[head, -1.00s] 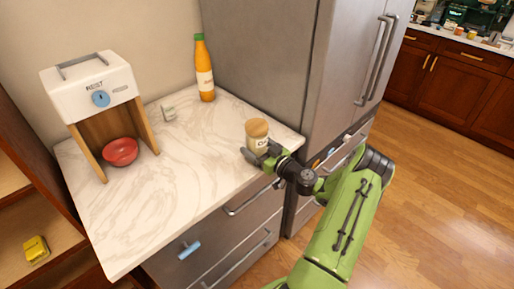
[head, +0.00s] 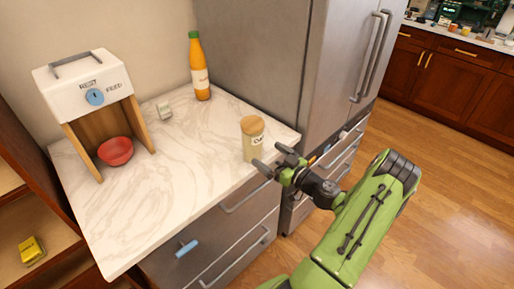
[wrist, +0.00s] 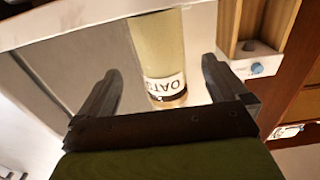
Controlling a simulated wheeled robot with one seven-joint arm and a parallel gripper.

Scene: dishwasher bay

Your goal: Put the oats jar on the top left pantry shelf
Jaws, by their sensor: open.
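The oats jar (head: 252,139), pale with a wooden lid, stands upright on the marble counter near its right front edge. In the wrist view the jar (wrist: 165,58) shows its OATS label ahead of and between my two fingers. My gripper (head: 269,160) is open and empty, just to the right and front of the jar and apart from it. A wooden shelf unit (head: 40,200) stands at the far left; only part of it shows, and its top shelves are out of view.
A white dispenser (head: 85,88) with a red bowl (head: 115,151) stands at the counter's left. The fridge (head: 265,60) borders the right. A yellow packet (head: 31,250) lies on a lower shelf. The counter's middle is clear.

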